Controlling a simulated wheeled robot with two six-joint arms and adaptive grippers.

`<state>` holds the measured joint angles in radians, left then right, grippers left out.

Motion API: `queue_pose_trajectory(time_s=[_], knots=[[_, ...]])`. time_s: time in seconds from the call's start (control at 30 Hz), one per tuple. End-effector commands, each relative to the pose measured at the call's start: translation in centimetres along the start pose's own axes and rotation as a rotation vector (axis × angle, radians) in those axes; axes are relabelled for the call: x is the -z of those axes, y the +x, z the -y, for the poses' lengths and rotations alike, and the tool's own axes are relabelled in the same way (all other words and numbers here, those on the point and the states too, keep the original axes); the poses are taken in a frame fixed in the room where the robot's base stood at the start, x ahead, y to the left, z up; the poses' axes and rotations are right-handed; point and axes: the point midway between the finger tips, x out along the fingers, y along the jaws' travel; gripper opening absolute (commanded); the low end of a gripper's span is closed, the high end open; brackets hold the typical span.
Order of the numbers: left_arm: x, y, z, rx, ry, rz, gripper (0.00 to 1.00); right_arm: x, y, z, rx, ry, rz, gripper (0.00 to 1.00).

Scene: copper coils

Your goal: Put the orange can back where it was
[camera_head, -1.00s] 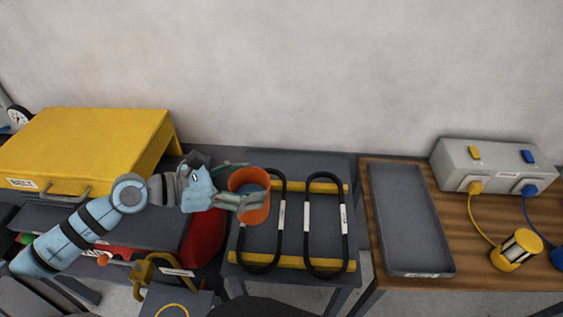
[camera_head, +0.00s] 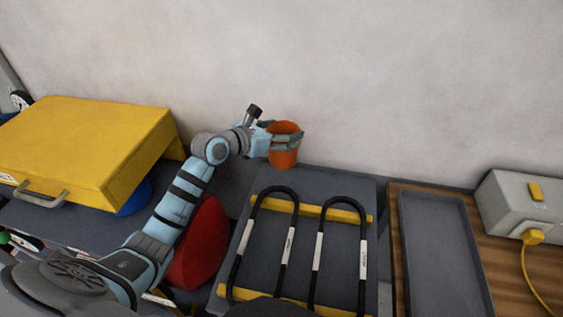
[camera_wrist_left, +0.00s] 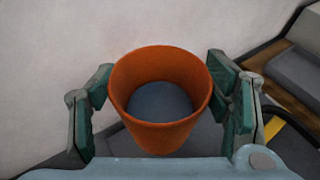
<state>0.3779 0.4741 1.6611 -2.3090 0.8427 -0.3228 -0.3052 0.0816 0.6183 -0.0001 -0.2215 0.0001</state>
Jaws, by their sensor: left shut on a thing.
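The orange can (camera_head: 284,157) is an open-topped cup, held in the air near the wall, above the back edge of the grey table. My left gripper (camera_head: 287,142) is shut on it, with one finger on each side. In the left wrist view the can (camera_wrist_left: 158,132) is upright between the green-padded fingers of the gripper (camera_wrist_left: 165,100), and its grey-blue inside bottom shows. My right gripper is not in view.
Below lies the grey table (camera_head: 335,185) with two black cable loops (camera_head: 284,248) on yellow bars (camera_head: 345,213). A yellow case (camera_head: 95,150) and a red rounded object (camera_head: 203,245) are on the left. A grey tray (camera_head: 440,255) and a grey box (camera_head: 515,205) are on the right.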

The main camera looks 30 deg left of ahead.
Motion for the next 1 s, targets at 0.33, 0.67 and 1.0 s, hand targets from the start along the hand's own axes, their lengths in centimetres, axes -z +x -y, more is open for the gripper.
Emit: queue_pose_trajectory(time_s=[0.33,0.67,1.0], knots=[[6.9,2.4,-0.1,-0.002,-0.001,0.002,0.09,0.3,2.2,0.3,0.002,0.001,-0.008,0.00],[8.3,2.8,-0.2,-0.004,0.002,0.004,0.09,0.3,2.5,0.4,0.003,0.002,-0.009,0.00],[8.6,2.9,-0.2,-0.003,0.001,0.002,0.90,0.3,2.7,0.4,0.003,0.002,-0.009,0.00]])
